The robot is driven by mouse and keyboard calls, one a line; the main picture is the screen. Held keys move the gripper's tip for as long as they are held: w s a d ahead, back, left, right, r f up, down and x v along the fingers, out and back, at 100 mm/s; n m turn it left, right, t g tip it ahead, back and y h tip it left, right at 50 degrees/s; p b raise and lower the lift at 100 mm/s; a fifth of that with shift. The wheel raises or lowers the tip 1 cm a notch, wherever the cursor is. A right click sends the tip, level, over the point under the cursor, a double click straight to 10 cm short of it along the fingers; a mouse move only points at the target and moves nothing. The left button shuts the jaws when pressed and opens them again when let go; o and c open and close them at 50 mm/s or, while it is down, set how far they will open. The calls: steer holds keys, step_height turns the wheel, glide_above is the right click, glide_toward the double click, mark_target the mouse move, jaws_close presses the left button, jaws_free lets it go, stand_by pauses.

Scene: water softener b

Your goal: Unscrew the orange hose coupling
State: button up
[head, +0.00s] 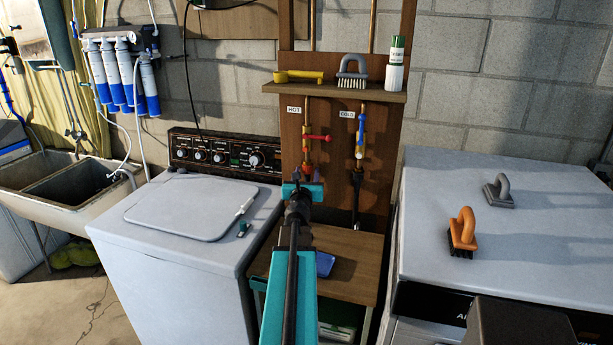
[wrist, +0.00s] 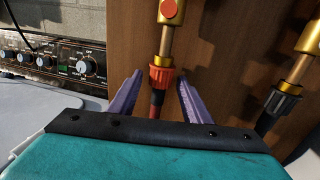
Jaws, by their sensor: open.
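The orange hose coupling (wrist: 160,76) sits at the lower end of the brass HOT pipe in the wrist view, with a dark reddish hose below it. In the head view it is small and partly hidden by my gripper (head: 307,177). In the wrist view the two purple fingers of my gripper (wrist: 160,83) stand open, one on each side of the coupling, with visible gaps. They look apart from it; how far they reach in depth is hard to tell. The HOT pipe carries a red-handled valve (head: 316,137).
To the right, the second pipe has a blue-handled valve (head: 360,148) and a black coupling (wrist: 283,102). A shelf (head: 374,94) with a brush and bottle is above. The washer (head: 175,255) stands left, a low wooden table (head: 350,285) below, and a white appliance (head: 550,225) right.

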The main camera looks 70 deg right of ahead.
steer(key=shift+r, duration=0.1)
steer(key=shift+r+p, duration=0.3)
steer(key=shift+p, duration=0.05)
steer(key=c, duration=1.1)
steer(key=shift+o, duration=0.2)
steer(key=shift+w+m+g+h, duration=0.15)
steer(key=shift+w+m+g, duration=0.1)
steer(key=shift+m+g, duration=0.75)
steer(key=shift+w+m+g+h, duration=0.2)
steer(key=shift+m+g, duration=0.3)
steer(key=shift+g, duration=0.9)
steer(key=m+g, duration=0.1)
steer(key=g, duration=0.1)
steer(key=m+g+y, duration=0.1)
steer(key=m+g, duration=0.1)
steer(key=g, duration=0.1)
steer(key=m+g+y, duration=0.1)
steer(key=m+g, duration=0.1)
steer(key=shift+w+d, duration=0.1)
steer(key=shift+w, duration=0.15)
steer(key=o, duration=1.1)
steer(key=shift+c, duration=0.2)
